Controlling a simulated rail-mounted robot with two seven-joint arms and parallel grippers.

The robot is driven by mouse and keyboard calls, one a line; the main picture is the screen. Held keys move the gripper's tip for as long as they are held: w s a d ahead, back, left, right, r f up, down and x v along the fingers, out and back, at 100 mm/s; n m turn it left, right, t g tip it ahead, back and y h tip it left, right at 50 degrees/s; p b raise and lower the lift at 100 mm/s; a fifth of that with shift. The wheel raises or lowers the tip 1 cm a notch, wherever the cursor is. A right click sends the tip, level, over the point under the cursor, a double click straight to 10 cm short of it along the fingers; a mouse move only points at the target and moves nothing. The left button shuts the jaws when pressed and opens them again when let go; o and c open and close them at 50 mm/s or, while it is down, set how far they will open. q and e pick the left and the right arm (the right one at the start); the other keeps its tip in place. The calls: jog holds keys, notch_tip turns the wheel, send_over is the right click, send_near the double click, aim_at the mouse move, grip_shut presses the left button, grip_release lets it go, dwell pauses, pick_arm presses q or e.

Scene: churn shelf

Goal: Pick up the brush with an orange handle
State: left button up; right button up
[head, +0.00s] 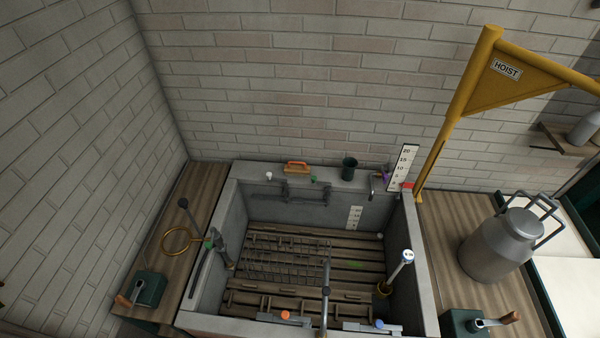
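The brush with an orange handle (297,168) lies on the back rim of a grey stone trough (330,179), left of the middle. Its orange handle is on top and a paler part shows below it. It is small in the head view, so its bristles are hard to make out. Nothing is touching it that I can see. Neither of my grippers shows in the head view.
A dark green cup (349,168), a small white item (268,176) and a measuring board (403,168) stand along the back rim. A slatted rack lies in the trough. A yellow hoist (462,95) and a metal churn (497,246) are at the right.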

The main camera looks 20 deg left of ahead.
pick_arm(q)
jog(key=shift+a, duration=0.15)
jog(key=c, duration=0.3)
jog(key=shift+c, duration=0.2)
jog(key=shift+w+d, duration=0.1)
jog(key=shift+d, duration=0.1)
